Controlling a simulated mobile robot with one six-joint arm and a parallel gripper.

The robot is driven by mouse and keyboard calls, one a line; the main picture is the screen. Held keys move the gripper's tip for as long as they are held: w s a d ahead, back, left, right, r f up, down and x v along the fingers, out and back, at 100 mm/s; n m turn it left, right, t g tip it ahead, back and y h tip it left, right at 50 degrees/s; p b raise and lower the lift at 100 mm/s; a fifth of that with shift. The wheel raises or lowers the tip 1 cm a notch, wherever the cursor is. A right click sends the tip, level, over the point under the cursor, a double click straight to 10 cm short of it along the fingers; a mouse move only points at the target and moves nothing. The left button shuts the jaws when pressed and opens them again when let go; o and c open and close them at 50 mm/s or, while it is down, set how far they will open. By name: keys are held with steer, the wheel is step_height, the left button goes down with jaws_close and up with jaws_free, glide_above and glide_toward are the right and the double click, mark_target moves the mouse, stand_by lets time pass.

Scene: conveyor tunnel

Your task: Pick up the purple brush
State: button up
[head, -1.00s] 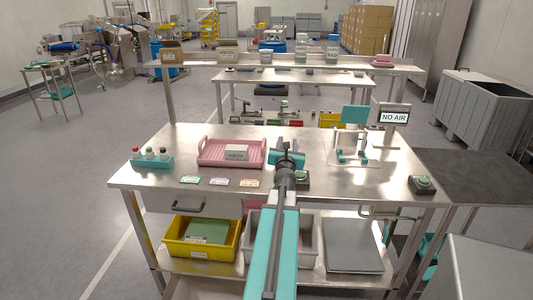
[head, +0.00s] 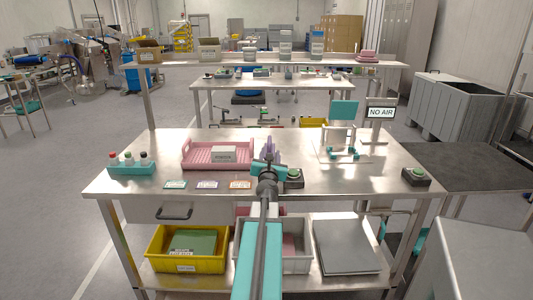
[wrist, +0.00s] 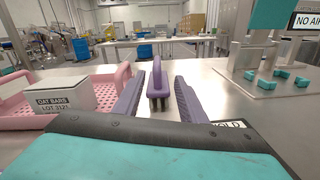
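The purple brush (wrist: 158,86) stands on the steel table in the wrist view, a looped purple handle above a dark lower part. In the head view it shows as a small purple shape (head: 268,147) just behind my gripper (head: 266,168), which partly hides it. In the wrist view my gripper (wrist: 160,77) is open, its two purple-grey fingers to the left and right of the brush with gaps on both sides. I cannot tell how far the brush lies between the fingers.
A pink tray (head: 188,163) with a white box (head: 223,154) stands left of the brush. A fixture with teal clamps (head: 338,152) and a NO AIR sign (head: 381,112) stand to the right.

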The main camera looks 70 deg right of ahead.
mark_target(269, 138)
steer(key=shift+w, duration=0.2)
steer(key=shift+w, duration=0.1)
steer(key=shift+w+d, duration=0.25)
steer(key=shift+d, duration=0.25)
steer(key=shift+x, duration=3.65)
steer(key=shift+x, duration=2.6)
steer(key=shift+c, duration=0.3)
jaws_close()
